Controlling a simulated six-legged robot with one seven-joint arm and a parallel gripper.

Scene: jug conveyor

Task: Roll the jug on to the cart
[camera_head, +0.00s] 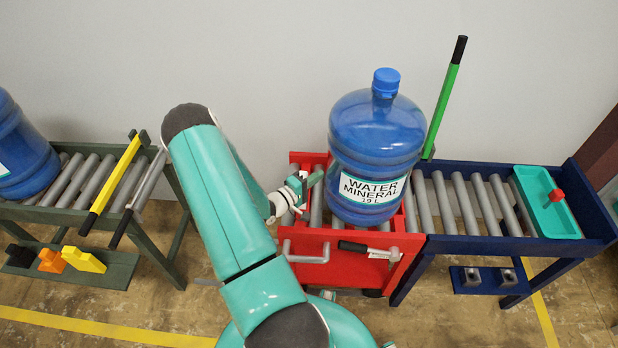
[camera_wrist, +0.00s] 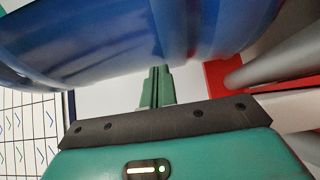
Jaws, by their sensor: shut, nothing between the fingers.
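A blue water jug (camera_head: 375,130) with a blue cap and a "WATER MINERAL 19 L" label stands upright on the rollers of the red cart (camera_head: 312,270). The jug also fills the top of the wrist view (camera_wrist: 130,40). My gripper (camera_head: 314,178) is at the jug's left side, with its fingers shut and empty, pointing toward the jug's body. In the wrist view the green fingertips (camera_wrist: 156,72) meet just under the jug's edge. I cannot tell if they touch it. The cart's red edge (camera_wrist: 225,75) shows at the right of the wrist view.
A blue roller table (camera_head: 455,238) adjoins the cart on the right, with a teal tray (camera_head: 540,205) and an upright green lever (camera_head: 442,110). A green roller table (camera_head: 140,225) stands left, with another blue jug (camera_head: 22,150) and a yellow bar (camera_head: 115,183). A wall is behind.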

